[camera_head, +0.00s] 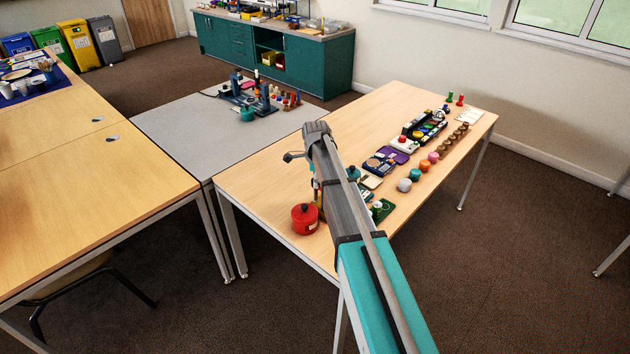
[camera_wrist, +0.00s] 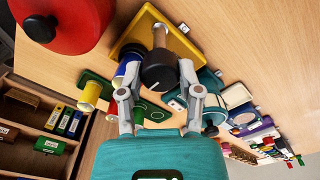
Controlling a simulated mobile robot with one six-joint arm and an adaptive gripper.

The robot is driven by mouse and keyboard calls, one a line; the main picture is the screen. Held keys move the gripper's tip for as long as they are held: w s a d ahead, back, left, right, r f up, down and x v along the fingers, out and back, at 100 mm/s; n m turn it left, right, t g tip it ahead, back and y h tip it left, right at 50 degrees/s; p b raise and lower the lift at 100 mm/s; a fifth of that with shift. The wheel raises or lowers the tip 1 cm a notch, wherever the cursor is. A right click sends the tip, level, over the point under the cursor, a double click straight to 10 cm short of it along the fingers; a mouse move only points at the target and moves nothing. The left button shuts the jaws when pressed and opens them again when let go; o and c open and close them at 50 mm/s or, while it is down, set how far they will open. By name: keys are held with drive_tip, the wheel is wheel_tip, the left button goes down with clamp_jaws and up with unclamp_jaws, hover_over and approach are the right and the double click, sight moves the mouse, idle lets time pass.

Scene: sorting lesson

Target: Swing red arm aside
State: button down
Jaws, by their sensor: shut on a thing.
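In the wrist view my gripper (camera_wrist: 160,70) has its fingers on either side of a black cylindrical knob (camera_wrist: 164,76), shut on it. The knob tops a wooden post (camera_wrist: 159,36) on a yellow base (camera_wrist: 183,39). No red arm can be made out clearly. The nearest red thing is a round pot-like body (camera_wrist: 75,18) with a black knob, at the upper left and apart from my fingers. It also shows in the head view (camera_head: 305,219), near the table's front left edge. There, my arm hides the gripper and most of the yellow base.
A green board (camera_head: 381,210) lies near my arm. Several trays and coloured knobs line the table's right side. The wooden table top (camera_head: 268,180) left of my arm is mostly clear.

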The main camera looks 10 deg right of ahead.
drive_tip(key=shift+s+n, duration=0.15)
drive_tip(key=shift+n, duration=0.35)
drive_tip(key=n, duration=0.3)
drive_tip(key=shift+n, duration=0.3)
drive_tip(key=n, duration=1.3)
drive_tip(key=shift+n, duration=0.3)
drive_tip(key=shift+c, duration=1.8)
unclamp_jaws()
drive_tip(key=shift+o, duration=0.5)
